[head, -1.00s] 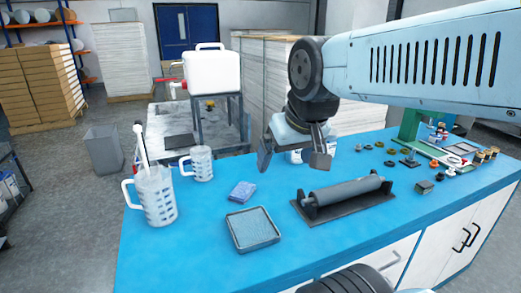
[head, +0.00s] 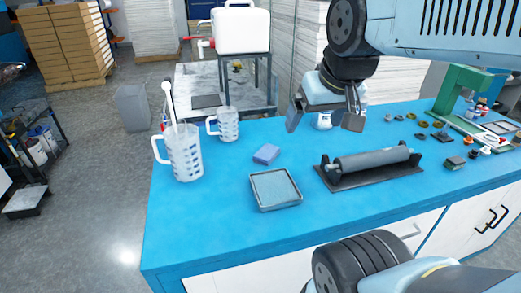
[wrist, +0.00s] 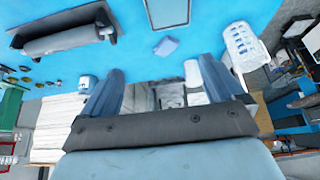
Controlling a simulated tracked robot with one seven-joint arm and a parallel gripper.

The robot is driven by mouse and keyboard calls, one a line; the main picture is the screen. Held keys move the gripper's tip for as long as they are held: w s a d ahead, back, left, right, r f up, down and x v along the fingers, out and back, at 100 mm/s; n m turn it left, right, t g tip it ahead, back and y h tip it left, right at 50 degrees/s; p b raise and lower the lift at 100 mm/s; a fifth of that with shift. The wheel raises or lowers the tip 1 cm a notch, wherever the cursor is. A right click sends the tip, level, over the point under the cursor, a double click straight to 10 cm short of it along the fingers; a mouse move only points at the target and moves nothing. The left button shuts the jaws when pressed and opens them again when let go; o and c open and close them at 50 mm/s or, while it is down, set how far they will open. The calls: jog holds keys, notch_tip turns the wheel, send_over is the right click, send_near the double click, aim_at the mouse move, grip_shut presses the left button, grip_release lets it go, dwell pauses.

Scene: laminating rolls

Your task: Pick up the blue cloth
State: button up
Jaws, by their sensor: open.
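The blue cloth (head: 266,154) is a small folded pad lying flat on the blue bench top, between the small jug and the grey tray. It also shows in the wrist view (wrist: 167,46), upper middle, beyond the fingertips. My gripper (head: 324,117) is open and empty in the air over the bench's back part, to the right of the cloth in the head view. Its two spread fingers also show in the wrist view (wrist: 158,82), with nothing between them. It is clear of the cloth.
A shallow grey tray (head: 275,188) lies in front of the cloth. A roller on a stand (head: 370,162) is to the right. A large jug with a tool in it (head: 184,155) and a small jug (head: 228,125) stand left. The bench's front left (head: 205,230) is clear.

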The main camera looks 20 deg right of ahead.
jog(key=shift+o, duration=0.5)
jog(key=shift+w, duration=0.2)
jog(key=m+g+h, duration=0.1)
jog(key=m+g, duration=0.4)
jog(key=m, duration=0.4)
send_over(267, 151)
jog(key=f, duration=2.3)
jog(key=shift+s+a+f, duration=0.15)
jog(key=shift+s+f, duration=0.1)
jog(key=shift+f, duration=2.65)
jog(key=c, duration=1.2)
